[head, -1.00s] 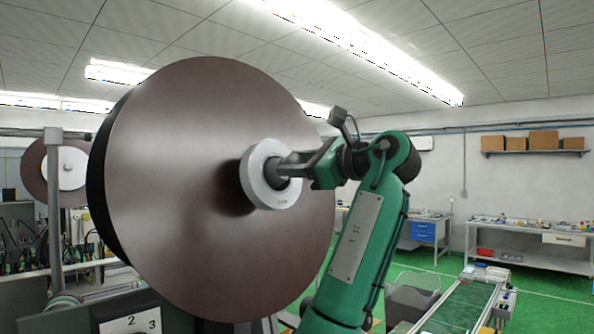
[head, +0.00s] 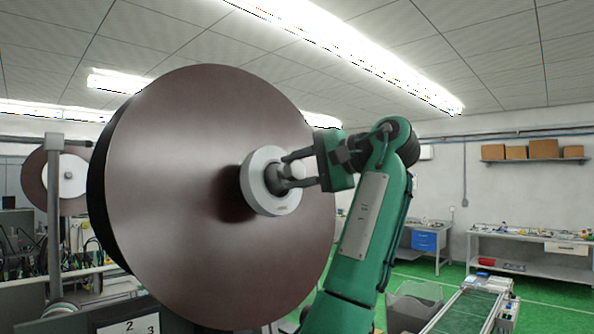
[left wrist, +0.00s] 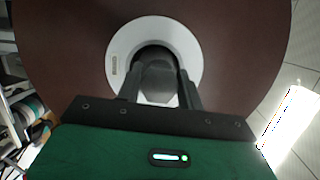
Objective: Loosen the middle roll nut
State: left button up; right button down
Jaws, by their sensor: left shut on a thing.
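The large brown roll (head: 170,200) fills the middle of the head view, its flat face toward me. At its centre sits the white round nut (head: 256,180) with a grey knob (head: 295,171) sticking out. My left gripper (head: 287,172) is shut on this knob, one finger above it and one below. In the left wrist view the two dark fingers (left wrist: 160,88) lie on either side of the knob, in front of the white nut ring (left wrist: 120,50) with its small label. The fingers hide part of the knob. My right gripper is not in view.
A second roll with a white centre (head: 72,175) stands behind at the left, beside a grey post (head: 54,220). A numbered panel (head: 128,327) is below the large roll. A conveyor (head: 468,308) and benches (head: 530,250) stand at the right, with green floor between.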

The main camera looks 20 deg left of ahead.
pick_arm(q)
jog(key=n, duration=0.2)
jog(key=shift+n+h, duration=0.3)
jog(key=n+h, duration=0.1)
jog(key=n, duration=0.3)
jog(key=shift+f+p, duration=0.1)
jog(key=shift+p, duration=0.2)
jog(key=n+t+h, duration=0.1)
jog(key=n, duration=0.4)
jog(key=shift+f+n, duration=0.1)
jog(key=shift+n, duration=0.2)
jog(key=n+t, duration=0.1)
jog(key=n, duration=0.2)
jog(key=shift+w+d+n+t+h, duration=0.1)
jog(key=shift+n+t+h, duration=0.3)
jog(key=n+t+b, duration=0.1)
jog(key=n, duration=0.3)
jog(key=shift+w+n, duration=0.1)
jog(key=shift+n, duration=0.2)
jog(key=o, duration=1)
